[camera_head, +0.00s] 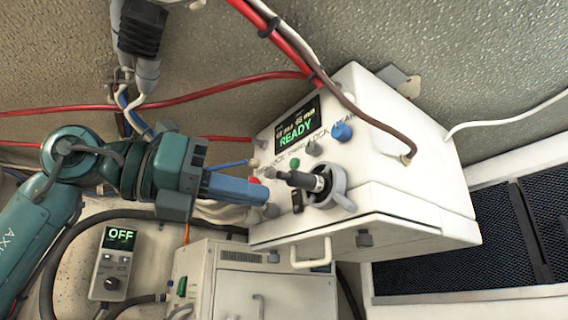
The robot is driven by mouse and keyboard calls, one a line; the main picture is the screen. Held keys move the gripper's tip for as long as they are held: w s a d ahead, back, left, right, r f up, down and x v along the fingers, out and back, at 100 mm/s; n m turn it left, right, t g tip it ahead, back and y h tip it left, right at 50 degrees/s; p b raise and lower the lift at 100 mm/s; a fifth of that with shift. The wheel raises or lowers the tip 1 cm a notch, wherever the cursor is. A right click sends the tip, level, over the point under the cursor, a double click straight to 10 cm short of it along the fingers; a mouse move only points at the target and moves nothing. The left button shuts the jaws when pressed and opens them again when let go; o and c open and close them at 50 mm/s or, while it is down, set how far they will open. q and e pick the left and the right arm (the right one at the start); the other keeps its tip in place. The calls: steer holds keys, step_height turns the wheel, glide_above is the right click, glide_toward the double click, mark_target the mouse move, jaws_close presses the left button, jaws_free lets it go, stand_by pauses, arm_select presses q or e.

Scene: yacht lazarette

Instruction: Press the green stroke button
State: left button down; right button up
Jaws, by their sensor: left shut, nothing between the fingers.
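A small green button (294,163) is on the front panel of a tilted white box (415,165). The box's display (298,128) shows READY in green. My left gripper (264,194) comes in from the left with its blue fingers shut and empty. In the picture its tips are just below and left of the green button, beside a red button (253,182). I cannot tell whether the tips touch the panel. The lettering near the green button is only partly readable. My right gripper is not in view.
A dark-handled lever (310,182) projects close to the fingertips. A grey knob (312,148) and a blue knob (341,131) sit above it. A grey control unit (113,262) reads OFF at lower left. Red hoses (150,103) and cables cross behind my arm.

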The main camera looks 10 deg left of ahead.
mark_target(293, 162)
arm_select(q)
steer(key=s+a+r+n+t+y, duration=0.1)
steer(key=s+a+r+t+y, duration=0.1)
steer(key=s+a+r+t, duration=0.2)
steer(key=s+a+r, duration=0.2)
steer(key=s, duration=0.1)
steer(key=shift+r+n+y, duration=0.3)
steer(key=shift+r+y, duration=0.05)
steer(key=shift+y, duration=0.05)
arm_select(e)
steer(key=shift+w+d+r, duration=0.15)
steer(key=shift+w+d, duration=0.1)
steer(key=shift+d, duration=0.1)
